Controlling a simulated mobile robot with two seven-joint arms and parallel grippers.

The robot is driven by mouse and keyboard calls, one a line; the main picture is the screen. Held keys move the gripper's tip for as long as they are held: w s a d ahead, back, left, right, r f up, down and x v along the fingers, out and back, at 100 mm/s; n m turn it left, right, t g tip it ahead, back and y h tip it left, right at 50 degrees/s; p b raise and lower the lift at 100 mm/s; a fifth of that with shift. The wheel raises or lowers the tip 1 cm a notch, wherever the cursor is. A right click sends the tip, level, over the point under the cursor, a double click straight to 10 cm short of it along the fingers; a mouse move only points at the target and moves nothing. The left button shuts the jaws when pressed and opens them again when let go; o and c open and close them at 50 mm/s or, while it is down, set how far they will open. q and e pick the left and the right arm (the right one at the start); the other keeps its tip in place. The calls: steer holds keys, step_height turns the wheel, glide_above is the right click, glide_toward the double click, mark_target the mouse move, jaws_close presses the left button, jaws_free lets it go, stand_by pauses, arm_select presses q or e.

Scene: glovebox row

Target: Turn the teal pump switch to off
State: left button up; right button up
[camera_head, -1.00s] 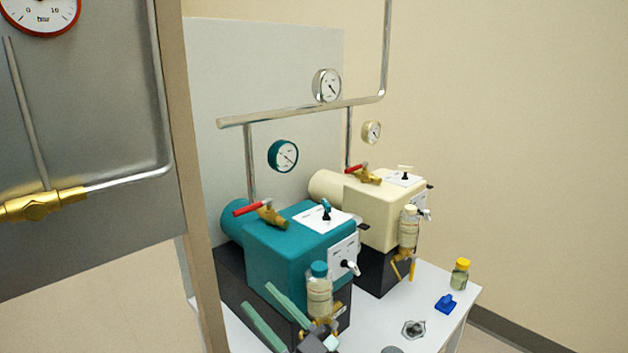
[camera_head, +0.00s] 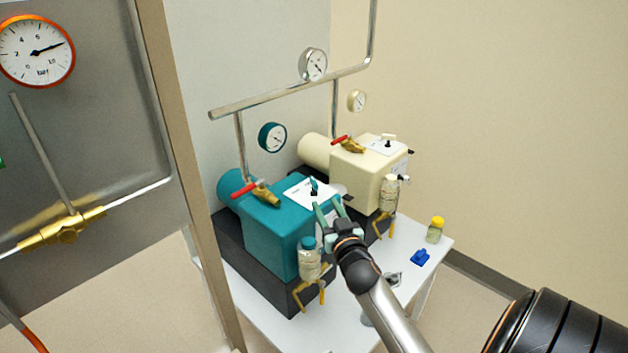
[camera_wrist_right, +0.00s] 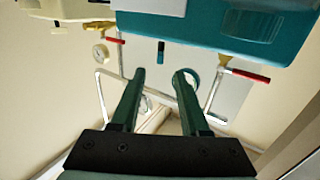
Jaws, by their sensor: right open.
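The teal pump (camera_head: 275,240) stands on a dark base on the white bench. Its teal switch lever (camera_head: 313,184) rises from a white plate (camera_head: 298,190) on its top. My right gripper (camera_head: 327,202) is open and empty, its green fingertips just in front of and below the switch, at the pump's near top edge. In the right wrist view, the teal lever (camera_wrist_right: 161,46) shows beyond the gap between the open fingers (camera_wrist_right: 160,74); no contact is visible. The gripper hides part of the pump's front panel. My left gripper is out of view.
A cream pump (camera_head: 368,180) with its own switch stands just behind. A teal-capped bottle (camera_head: 309,262) hangs at the teal pump's front. A red-handled valve (camera_head: 262,192) sits on its top. A yellow-capped vial (camera_head: 435,230) and a blue part (camera_head: 420,257) are at right.

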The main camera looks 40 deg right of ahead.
mark_target(316, 189)
steer(key=x, duration=1)
steer(key=shift+w+d, duration=0.1)
steer(key=shift+w, duration=0.2)
jaws_close()
